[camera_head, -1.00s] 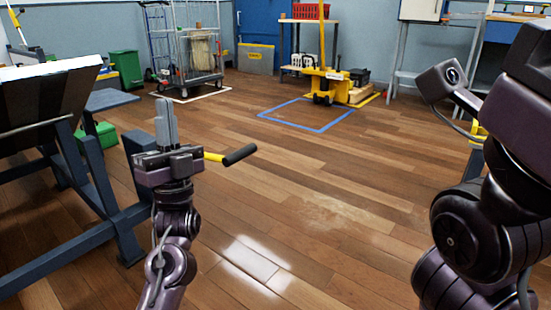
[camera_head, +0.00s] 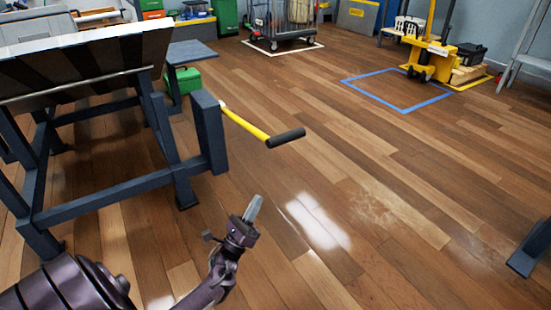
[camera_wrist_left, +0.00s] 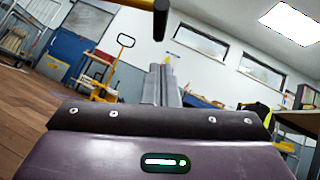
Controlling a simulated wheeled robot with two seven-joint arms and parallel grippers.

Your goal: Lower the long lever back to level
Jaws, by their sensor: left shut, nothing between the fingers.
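The long lever (camera_head: 248,125) is a yellow bar with a black grip (camera_head: 286,138). It juts out to the right from a dark blue post (camera_head: 208,130) on the frame at the left; I cannot tell its exact tilt. My left gripper (camera_head: 254,206) is shut and empty, apart from the lever and lower in the head view. In the left wrist view the black grip (camera_wrist_left: 160,22) hangs in at the top edge, above my shut fingers (camera_wrist_left: 161,82), with a little of the yellow bar showing. My right gripper is out of view.
The dark blue frame carries a tilted board (camera_head: 90,60) at the left. A small dark blue platform (camera_head: 190,52) and green bin (camera_head: 183,80) stand behind it. Wooden floor right of the lever is open. A dark blue foot (camera_head: 530,250) shows at the right edge.

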